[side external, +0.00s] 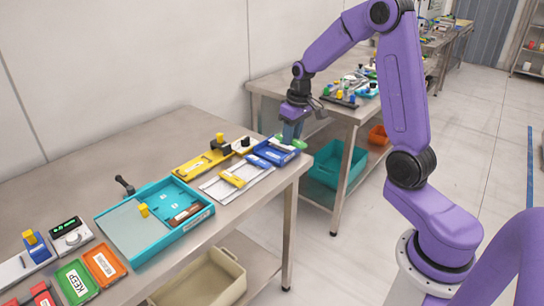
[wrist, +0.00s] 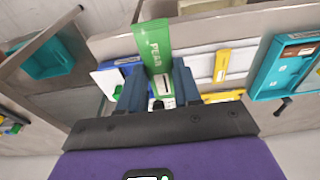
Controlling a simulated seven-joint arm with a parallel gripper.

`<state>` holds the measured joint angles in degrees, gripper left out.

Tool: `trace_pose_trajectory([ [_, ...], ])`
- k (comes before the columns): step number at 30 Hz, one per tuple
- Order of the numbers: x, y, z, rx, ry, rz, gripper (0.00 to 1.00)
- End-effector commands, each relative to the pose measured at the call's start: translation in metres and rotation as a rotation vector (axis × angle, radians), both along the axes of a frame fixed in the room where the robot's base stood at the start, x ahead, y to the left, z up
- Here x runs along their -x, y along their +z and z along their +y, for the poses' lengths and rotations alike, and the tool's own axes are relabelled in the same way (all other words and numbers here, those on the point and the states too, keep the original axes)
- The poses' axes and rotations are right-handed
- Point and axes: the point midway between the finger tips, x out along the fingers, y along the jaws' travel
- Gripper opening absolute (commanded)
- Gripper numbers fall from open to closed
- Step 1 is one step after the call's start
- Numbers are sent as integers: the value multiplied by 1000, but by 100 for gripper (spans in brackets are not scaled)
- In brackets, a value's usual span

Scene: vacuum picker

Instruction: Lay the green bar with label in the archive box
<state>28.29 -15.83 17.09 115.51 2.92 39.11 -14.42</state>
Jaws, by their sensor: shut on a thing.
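My gripper (side external: 292,132) is shut on the green bar (side external: 298,143), above the right end of the near table by the blue tray. In the wrist view, the green bar (wrist: 155,42) lies between my fingers (wrist: 158,88), with a white label reading "PEAR" and its far end sticking out beyond the fingertips. No box label reading "archive" is legible, so I cannot tell which container is the archive box.
Green (side external: 77,282) and orange (side external: 105,263) labelled trays lie at the left. A teal bin (side external: 325,170) stands below the far table.

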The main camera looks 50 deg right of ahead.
Motion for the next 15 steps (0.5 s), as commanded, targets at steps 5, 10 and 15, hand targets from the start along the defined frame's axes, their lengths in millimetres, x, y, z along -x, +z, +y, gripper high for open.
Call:
trace_pose_trajectory([
  [5, 2, -2, -25, 0, 1, -1, 0],
  [10, -17, -12, -34, -1, 2, 0, 0],
  [15, -45, -25, -43, -1, 2, 0, 0],
])
